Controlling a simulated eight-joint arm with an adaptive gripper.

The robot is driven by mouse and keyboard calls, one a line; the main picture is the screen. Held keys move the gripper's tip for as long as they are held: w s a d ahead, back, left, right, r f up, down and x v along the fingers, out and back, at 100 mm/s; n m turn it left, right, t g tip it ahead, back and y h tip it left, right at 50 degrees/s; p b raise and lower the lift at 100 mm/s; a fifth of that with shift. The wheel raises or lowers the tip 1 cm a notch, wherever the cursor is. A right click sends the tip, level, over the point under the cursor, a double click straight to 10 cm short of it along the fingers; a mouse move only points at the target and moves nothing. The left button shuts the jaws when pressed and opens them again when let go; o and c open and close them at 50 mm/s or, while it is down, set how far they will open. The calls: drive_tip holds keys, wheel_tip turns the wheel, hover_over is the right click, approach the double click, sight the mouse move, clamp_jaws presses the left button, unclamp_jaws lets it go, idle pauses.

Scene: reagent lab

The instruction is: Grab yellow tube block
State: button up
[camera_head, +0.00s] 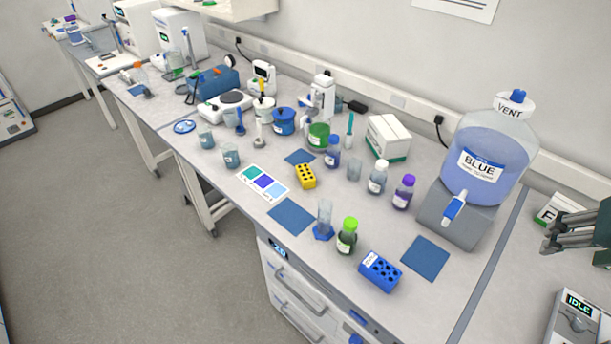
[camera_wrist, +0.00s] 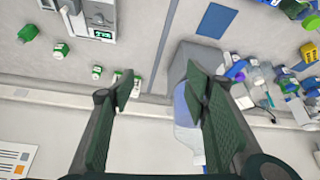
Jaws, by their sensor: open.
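The yellow tube block (camera_head: 306,176) sits on the lab bench near its middle, with dark holes in its top. It lies between a printed colour card and a small clear beaker. My gripper (camera_head: 552,236) is at the far right of the head view, well away from the yellow block. In the wrist view my gripper (camera_wrist: 160,92) has its two dark green fingers spread apart with nothing between them.
A large blue carboy (camera_head: 490,150) on a grey stand (camera_head: 448,214) stands between my gripper and the yellow block. A blue tube block (camera_head: 380,271), a green-capped bottle (camera_head: 347,238) and a cylinder (camera_head: 324,222) stand near the front edge. A blue mat (camera_head: 291,216) lies bare.

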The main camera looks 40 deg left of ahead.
drive_tip(key=w+a+r+n+g+p, duration=0.1)
drive_tip(key=w+a+r+n, duration=0.15)
drive_tip(key=w+a, duration=0.6)
drive_tip(key=w+a+r+n+g+p, duration=0.1)
drive_tip(key=w+a+r+g+p, duration=0.15)
drive_tip(key=a, duration=1.05)
drive_tip(key=n+g+h+p, duration=0.1)
drive_tip(key=n+g+p, duration=0.15)
drive_tip(key=n, duration=0.45)
hover_over(306, 172)
drive_tip(key=shift+m, duration=0.25)
wheel_tip(306, 172, down, 30)
drive_tip(key=shift+w+f+p, duration=0.1)
drive_tip(key=shift+f+p, duration=0.1)
drive_tip(key=shift+p, duration=0.1)
drive_tip(key=shift+f, duration=0.15)
drive_tip(key=shift+f, duration=1.3)
